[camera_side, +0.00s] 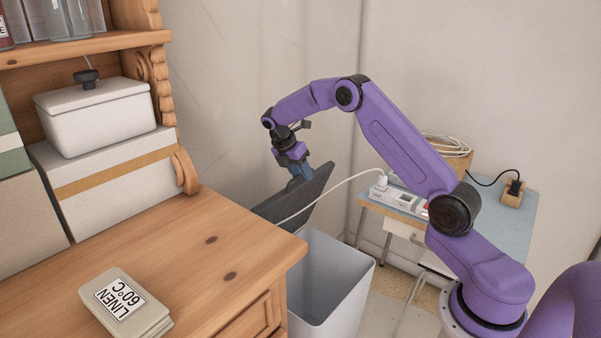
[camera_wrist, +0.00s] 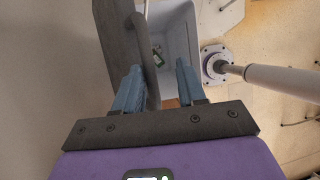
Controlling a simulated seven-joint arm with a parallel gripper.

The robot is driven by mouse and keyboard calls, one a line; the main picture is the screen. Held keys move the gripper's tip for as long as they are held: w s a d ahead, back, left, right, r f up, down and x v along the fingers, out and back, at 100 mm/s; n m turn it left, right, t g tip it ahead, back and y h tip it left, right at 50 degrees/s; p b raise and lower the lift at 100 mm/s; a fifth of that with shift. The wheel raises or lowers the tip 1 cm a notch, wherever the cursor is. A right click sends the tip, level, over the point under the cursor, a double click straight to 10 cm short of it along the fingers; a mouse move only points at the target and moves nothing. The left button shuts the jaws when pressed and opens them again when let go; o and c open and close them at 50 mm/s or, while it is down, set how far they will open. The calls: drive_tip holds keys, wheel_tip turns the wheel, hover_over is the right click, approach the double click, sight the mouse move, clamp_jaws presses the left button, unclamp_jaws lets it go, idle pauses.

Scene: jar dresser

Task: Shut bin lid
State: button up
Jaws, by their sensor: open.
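The light grey bin (camera_side: 328,285) stands on the floor beside the dresser. Its dark grey lid (camera_side: 318,192) is open, tilted up at the bin's back, toward the wall. In the wrist view the lid (camera_wrist: 117,38) is at the left, with a dark bar handle (camera_wrist: 147,62) on it, and the open bin (camera_wrist: 181,40) shows beyond with a small item inside. My gripper (camera_side: 301,172) is open at the lid's upper part. In the wrist view its blue fingers (camera_wrist: 158,72) are apart, with the handle between them, nearer the left finger. Contact cannot be told.
The wooden dresser (camera_side: 215,255) edge is close left of the bin, with a LINEN card stack (camera_side: 125,305) on top. A side table (camera_side: 516,210) with a power strip (camera_side: 400,200) stands at right. A white cable (camera_side: 325,195) crosses the view near the lid.

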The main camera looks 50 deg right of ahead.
clamp_jaws()
